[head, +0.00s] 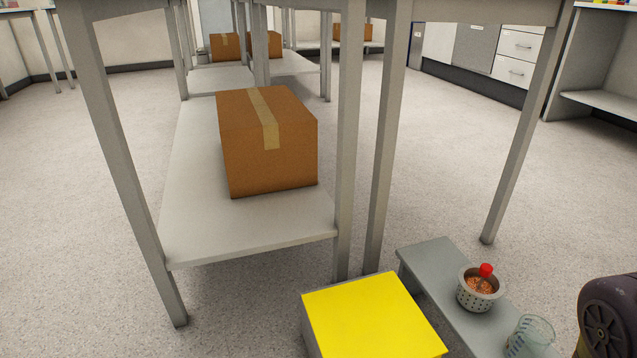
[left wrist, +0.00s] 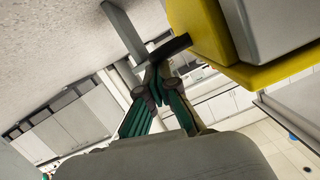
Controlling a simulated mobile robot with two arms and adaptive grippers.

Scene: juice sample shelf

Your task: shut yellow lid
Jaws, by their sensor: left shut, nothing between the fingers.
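The yellow lid (head: 372,318) is a flat bright panel over a grey box (head: 311,328) at the bottom of the head view. From this angle I cannot tell whether it is fully down. In the left wrist view, a yellow and grey body (left wrist: 196,28) fills the upper right; I cannot tell which part of it is the lid. My left gripper (left wrist: 160,70) is shut and empty, its fingertips close to the lower left of that yellow part. Whether they touch it is unclear. My left gripper does not show in the head view, and my right gripper is in neither view.
A low grey bench (head: 436,258) beside the box holds a perforated cup (head: 480,296) with a red-topped item and a clear beaker (head: 530,338). A taped cardboard box (head: 270,140) sits on a table's lower shelf (head: 240,232). Table legs stand behind the yellow lid.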

